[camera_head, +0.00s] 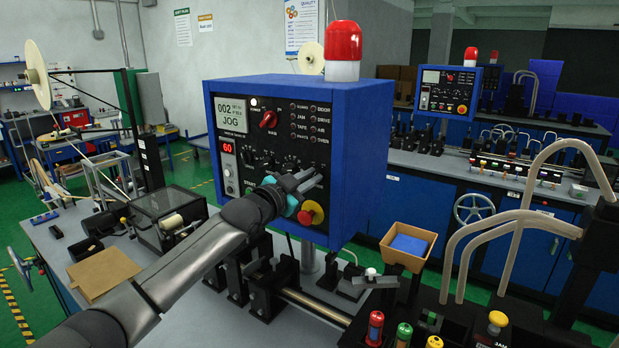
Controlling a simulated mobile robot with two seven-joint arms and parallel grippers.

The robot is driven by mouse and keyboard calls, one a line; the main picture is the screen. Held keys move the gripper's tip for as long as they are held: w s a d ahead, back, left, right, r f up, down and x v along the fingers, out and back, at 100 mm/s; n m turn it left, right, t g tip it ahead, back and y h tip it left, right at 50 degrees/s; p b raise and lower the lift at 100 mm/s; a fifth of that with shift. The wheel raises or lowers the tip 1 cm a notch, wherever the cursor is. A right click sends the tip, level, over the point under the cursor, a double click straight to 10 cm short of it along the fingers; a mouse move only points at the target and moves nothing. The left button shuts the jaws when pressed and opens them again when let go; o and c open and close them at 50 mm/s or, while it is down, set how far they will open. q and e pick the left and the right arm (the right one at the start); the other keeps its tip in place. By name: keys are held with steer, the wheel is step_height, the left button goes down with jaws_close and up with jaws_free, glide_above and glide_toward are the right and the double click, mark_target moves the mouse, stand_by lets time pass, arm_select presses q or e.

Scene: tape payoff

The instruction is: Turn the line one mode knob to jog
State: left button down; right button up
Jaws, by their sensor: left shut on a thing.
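A blue control box with a black front panel (275,140) stands in the middle. Its small screen (231,115) reads "002" and "JOG". A red knob (268,119) sits at the panel's upper middle, clear of my gripper. A row of small black knobs (268,159) runs below it. My left gripper (307,183) reaches up from the lower left to the panel's lower right, above the red and yellow stop button (311,213). It is shut on a panel knob that its fingers mostly hide; I cannot read that knob's label or pointer. My right gripper is not in view.
A red beacon (343,43) tops the box. A tan bin with blue contents (408,246) stands to its right. Pale curved tubes (523,215) rise at the right. A brown cardboard piece (103,273) lies on the bench at left. A second blue box (447,92) stands behind.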

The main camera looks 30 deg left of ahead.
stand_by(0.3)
arm_select(q)
steer(key=c, duration=0.9)
jaws_free()
steer(key=shift+s, duration=0.1)
steer(key=shift+s+a+b, duration=0.35)
steer(key=shift+s+b, duration=0.15)
steer(key=shift+s, duration=2)
steer(key=shift+s+a+b, duration=0.35)
steer(key=shift+s+b, duration=0.15)
steer(key=shift+s, duration=1.95)
steer(key=shift+s+a+b, duration=0.35)
steer(key=shift+s+b, duration=0.15)
steer(key=shift+s, duration=2)
